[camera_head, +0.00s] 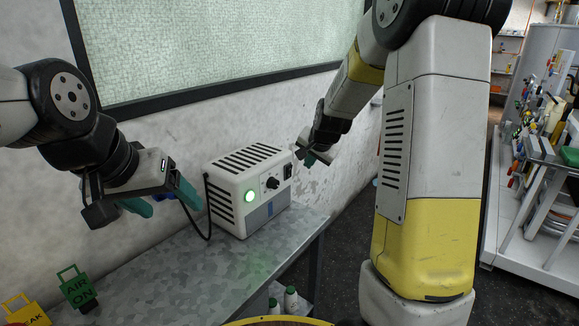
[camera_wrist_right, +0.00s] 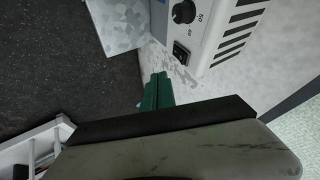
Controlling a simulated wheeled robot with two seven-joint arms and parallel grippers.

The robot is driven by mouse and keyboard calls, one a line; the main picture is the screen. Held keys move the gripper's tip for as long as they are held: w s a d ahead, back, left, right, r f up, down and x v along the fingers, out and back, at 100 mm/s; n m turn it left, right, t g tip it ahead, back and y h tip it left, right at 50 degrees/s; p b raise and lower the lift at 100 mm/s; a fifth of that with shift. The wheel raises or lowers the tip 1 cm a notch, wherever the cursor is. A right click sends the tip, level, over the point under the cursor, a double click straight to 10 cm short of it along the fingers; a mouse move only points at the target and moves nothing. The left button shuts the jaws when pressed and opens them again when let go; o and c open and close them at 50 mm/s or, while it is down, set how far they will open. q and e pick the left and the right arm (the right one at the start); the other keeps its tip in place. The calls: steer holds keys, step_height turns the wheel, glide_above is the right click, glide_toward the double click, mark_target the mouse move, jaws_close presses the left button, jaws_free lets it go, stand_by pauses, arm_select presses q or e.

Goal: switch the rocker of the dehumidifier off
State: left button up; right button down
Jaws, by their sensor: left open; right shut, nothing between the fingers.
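The dehumidifier (camera_head: 238,206) is a white vented box on the metal bench, with a lit green lamp (camera_head: 250,196) and a black knob (camera_head: 272,183) on its front. Its black rocker (camera_head: 287,171) is at the front's upper right. The rocker (camera_wrist_right: 181,53) and knob (camera_wrist_right: 183,12) also show in the right wrist view; which way the rocker is tipped is too small to tell. My right gripper (camera_head: 312,158) is shut and empty, just right of the rocker and apart from it; its green fingertips show in the wrist view (camera_wrist_right: 157,90). My left gripper (camera_head: 165,203) is open and empty, left of the dehumidifier.
A black cable (camera_head: 206,222) loops from the dehumidifier's left side, near my left fingers. The bench (camera_head: 175,265) is bare in front. Green and yellow tags (camera_head: 76,287) stand at lower left. Bottles (camera_head: 291,299) stand below the bench. The wall is close behind.

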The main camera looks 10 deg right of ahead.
mark_target(290, 173)
steer(key=w+a+f, duration=0.3)
steer(key=w+f, duration=0.4)
steer(key=w, duration=0.2)
steer(key=shift+a, duration=0.2)
steer(key=shift+w+a+g, duration=0.3)
steer(key=shift+a, duration=0.1)
steer(key=shift+d, duration=0.2)
steer(key=shift+r, duration=0.1)
